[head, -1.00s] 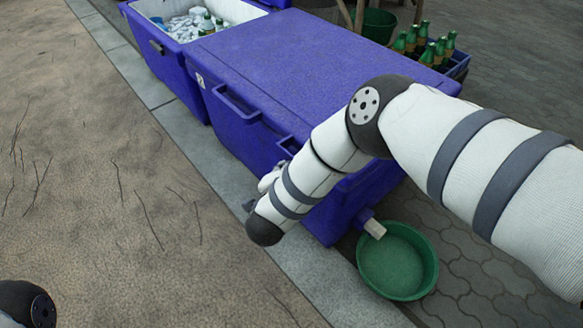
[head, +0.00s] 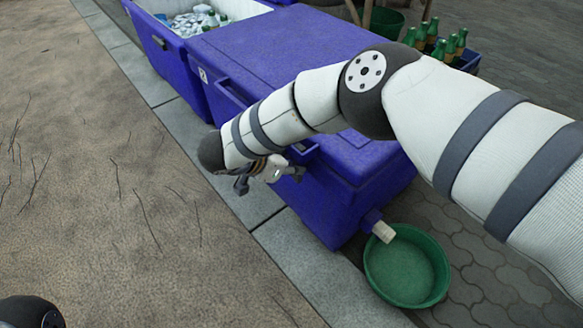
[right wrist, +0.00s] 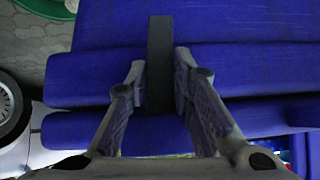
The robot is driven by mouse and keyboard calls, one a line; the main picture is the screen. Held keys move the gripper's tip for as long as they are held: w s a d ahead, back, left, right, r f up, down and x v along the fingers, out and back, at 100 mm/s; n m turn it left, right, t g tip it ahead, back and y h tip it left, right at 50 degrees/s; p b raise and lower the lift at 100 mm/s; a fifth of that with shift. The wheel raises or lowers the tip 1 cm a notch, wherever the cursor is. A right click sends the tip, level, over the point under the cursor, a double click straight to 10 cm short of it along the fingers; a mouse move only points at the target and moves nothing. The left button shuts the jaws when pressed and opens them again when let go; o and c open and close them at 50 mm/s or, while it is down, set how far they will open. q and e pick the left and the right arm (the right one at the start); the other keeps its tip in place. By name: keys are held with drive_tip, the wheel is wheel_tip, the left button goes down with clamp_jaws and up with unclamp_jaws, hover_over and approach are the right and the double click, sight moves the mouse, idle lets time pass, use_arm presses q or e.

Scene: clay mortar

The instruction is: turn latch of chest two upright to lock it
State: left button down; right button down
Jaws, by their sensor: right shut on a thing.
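Chest two appears to be the closed blue chest (head: 290,50) in the middle of the head view; its blue wall and lid edge fill much of the right wrist view (right wrist: 250,65). The latch (right wrist: 160,45) is a dark flat bar that stands vertical in the right wrist view, across the horizontal blue edges. My right gripper (right wrist: 160,82) has a finger on each side of the latch, closed on it. In the head view my right gripper (head: 270,178) is at the chest's front side, where my forearm hides the latch. My left gripper is out of view.
An open blue chest (head: 165,55) with ice and bottles stands behind at the left. A green basin (head: 408,268) sits on the paving below the chest's spout (head: 383,231). A crate of green bottles (head: 467,62) is at the back right.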

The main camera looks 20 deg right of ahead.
drive_tip(key=shift+w+g+b, duration=0.1)
drive_tip(key=shift+g+b, duration=0.2)
drive_tip(key=shift+b, duration=0.05)
idle(0.4)
drive_tip(key=c, duration=1.4)
unclamp_jaws()
drive_tip(key=v, duration=1.2)
drive_tip(key=shift+a, duration=0.15)
drive_tip(key=shift+f, duration=0.1)
